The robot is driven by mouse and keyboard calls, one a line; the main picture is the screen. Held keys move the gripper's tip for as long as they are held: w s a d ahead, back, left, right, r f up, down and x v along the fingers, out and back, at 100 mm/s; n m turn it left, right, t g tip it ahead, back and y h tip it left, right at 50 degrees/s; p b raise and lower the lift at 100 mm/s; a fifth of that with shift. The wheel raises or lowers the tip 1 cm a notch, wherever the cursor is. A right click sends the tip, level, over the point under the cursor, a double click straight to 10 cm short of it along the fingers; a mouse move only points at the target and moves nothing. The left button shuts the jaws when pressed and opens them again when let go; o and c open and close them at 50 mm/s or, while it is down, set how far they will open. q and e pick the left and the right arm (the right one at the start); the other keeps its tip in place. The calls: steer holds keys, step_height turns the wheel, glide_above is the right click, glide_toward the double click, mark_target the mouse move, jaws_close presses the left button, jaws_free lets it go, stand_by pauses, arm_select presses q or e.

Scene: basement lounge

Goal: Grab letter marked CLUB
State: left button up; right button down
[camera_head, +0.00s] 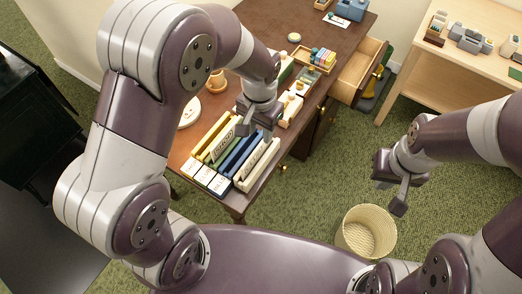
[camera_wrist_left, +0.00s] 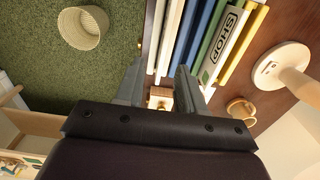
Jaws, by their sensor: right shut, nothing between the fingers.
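A letter rack (camera_head: 219,184) with yellow, green, blue and cream dividers stands on the brown desk (camera_head: 226,207). An upright letter in it reads SHOP in the left wrist view (camera_wrist_left: 230,38); it also shows in the head view (camera_head: 222,145). A cream upright piece (camera_head: 258,163) is at the rack's right end, its marking too small to read. I cannot read CLUB anywhere. My left gripper (camera_head: 262,122) is over the rack's far part, its fingers (camera_wrist_left: 160,84) apart with nothing clearly held. My right gripper (camera_head: 396,195) is shut and empty over the floor.
A wicker basket (camera_head: 365,232) stands on the green carpet below my right gripper. A desk drawer (camera_head: 358,70) is open. A wooden cup (camera_head: 217,82) and a round-based lamp (camera_wrist_left: 283,67) stand near the rack. A pale table (camera_head: 452,68) is at the right.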

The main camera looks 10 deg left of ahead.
mark_target(258, 148)
arm_select(q)
steer(key=f, duration=0.9)
steer(key=shift+w+a+f, duration=0.1)
steer(key=shift+a+f, duration=0.2)
steer(key=shift+a, duration=0.05)
jaws_close()
